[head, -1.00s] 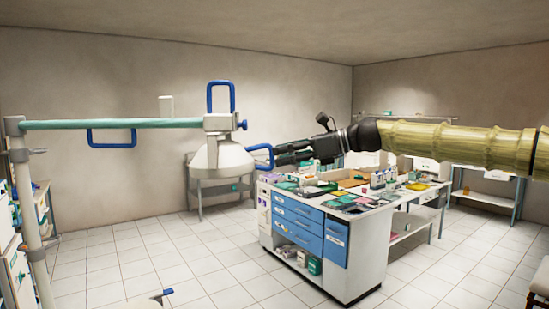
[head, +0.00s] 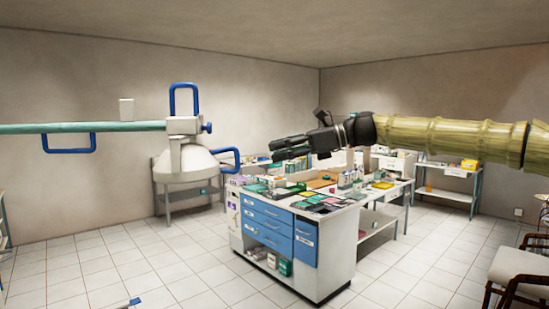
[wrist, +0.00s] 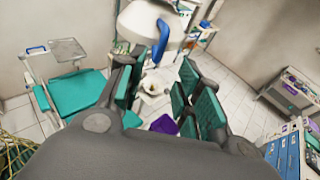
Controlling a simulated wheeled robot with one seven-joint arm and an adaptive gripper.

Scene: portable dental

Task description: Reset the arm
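My gripper (head: 274,149) is black and stretches out to the left at the end of my arm, which enters the head view from the right. It appears in front of the cabinet island, clear of the lamp's blue handle in the picture. In the wrist view my gripper (wrist: 165,88) has its two teal-padded fingers apart. Nothing is held between them; the floor and dental equipment show through the gap.
A white lamp head (head: 190,163) with blue handles hangs on a teal arm (head: 85,127) at left. The cabinet island (head: 275,232) carries many small items. A chair (head: 520,265) stands at right. A teal seat (wrist: 78,93) is at left in the wrist view. Tiled floor is open in front.

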